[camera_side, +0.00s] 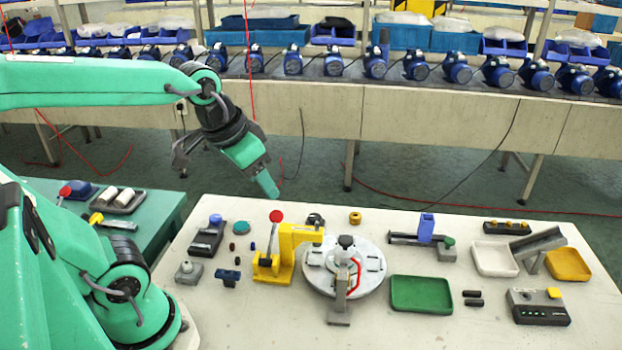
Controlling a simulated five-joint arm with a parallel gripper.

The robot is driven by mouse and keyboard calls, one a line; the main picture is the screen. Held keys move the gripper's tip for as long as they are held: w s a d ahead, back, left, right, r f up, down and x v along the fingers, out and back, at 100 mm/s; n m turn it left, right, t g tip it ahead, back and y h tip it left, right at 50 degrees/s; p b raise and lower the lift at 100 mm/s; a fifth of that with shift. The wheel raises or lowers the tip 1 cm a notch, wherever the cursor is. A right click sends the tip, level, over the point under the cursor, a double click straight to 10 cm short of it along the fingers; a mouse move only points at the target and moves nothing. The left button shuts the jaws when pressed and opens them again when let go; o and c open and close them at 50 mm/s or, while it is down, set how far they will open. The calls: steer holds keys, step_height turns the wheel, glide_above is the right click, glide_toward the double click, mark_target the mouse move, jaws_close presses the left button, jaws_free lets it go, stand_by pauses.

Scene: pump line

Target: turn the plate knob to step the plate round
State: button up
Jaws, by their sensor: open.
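My gripper (267,185) is open and in the air, above and to the left of the plate, near the table's back edge. It points down and to the right, well apart from the knob. Nothing shows held in it. The gap between its fingers is hard to make out from this side.
A yellow clamp (288,245) with a red-balled lever (276,216) stands close to the plate's left. A green tray (421,294) is at its right, and a blue-topped fixture (426,228) is behind right. Small parts lie left of the clamp.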

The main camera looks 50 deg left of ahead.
steer(key=w+a+f+g, duration=0.1)
steer(key=w+a+f, duration=0.1)
steer(key=w, duration=0.4)
steer(key=w+a+f+g, duration=0.1)
steer(key=w+a+f, duration=0.1)
steer(key=w, duration=0.3)
steer(key=g, duration=0.3)
glide_toward(315, 216)
steer(key=shift+s+f, duration=0.15)
steer(key=shift+s, duration=0.15)
steer(key=shift+w+a+f, duration=0.1)
steer(key=shift+w+f, duration=0.05)
steer(key=shift+f, duration=0.2)
steer(key=shift+f, duration=0.1)
steer(key=shift+f, duration=3.8)
steer(key=c, duration=1)
steer(key=shift+o, duration=0.2)
